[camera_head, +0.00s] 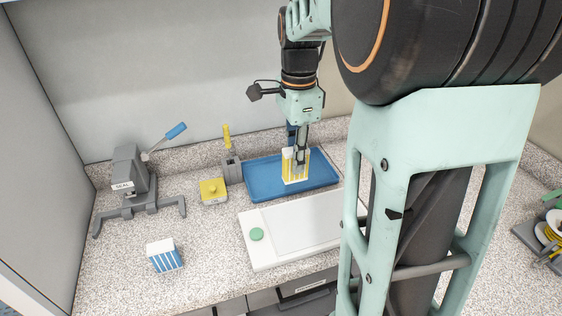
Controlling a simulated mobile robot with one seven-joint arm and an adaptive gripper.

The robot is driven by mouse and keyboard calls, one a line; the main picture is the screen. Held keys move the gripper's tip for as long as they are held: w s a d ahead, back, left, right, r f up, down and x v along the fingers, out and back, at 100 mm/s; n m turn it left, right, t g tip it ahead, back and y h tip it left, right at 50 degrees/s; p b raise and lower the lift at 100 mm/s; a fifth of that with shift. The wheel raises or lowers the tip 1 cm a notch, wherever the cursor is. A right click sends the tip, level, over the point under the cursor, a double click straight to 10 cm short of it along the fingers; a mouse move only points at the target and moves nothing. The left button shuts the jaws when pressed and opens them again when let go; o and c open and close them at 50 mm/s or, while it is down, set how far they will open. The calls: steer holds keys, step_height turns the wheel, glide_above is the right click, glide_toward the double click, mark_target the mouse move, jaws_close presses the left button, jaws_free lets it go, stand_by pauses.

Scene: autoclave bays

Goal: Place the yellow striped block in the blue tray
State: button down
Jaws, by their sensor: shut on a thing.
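My gripper (301,152) points down and is shut on the top of the block. The block overlaps the middle of the tray in the picture; I cannot tell whether its base touches the tray floor or hangs just above it. The rest of the tray that I can see is empty. Its right end runs close to my arm.
A blue striped block (165,256) stands at the front left. A white board (290,231) with a green disc (256,234) lies before the tray. A yellow box (213,191), a grey holder (232,170) and a sealing press (132,182) stand left. Walls close the back and left.

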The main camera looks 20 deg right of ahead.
steer(key=w+d+f, duration=0.1)
steer(key=w+f, duration=0.2)
steer(key=w, duration=0.1)
steer(key=w+d+f+p, duration=0.1)
steer(key=w+f, duration=0.2)
steer(key=w, duration=0.1)
steer(key=w+d+f+p, duration=0.1)
steer(key=w+d+f, duration=0.1)
steer(key=w+f, duration=0.1)
steer(key=shift+w+d+f, duration=0.1)
steer(key=shift+w+f, duration=0.2)
steer(key=shift+w, duration=0.25)
steer(key=shift+f, duration=1.45)
steer(key=shift+f, duration=0.1)
steer(key=shift+f, duration=0.15)
steer(key=c, duration=1.8)
jaws_free()
steer(key=shift+o, duration=0.2)
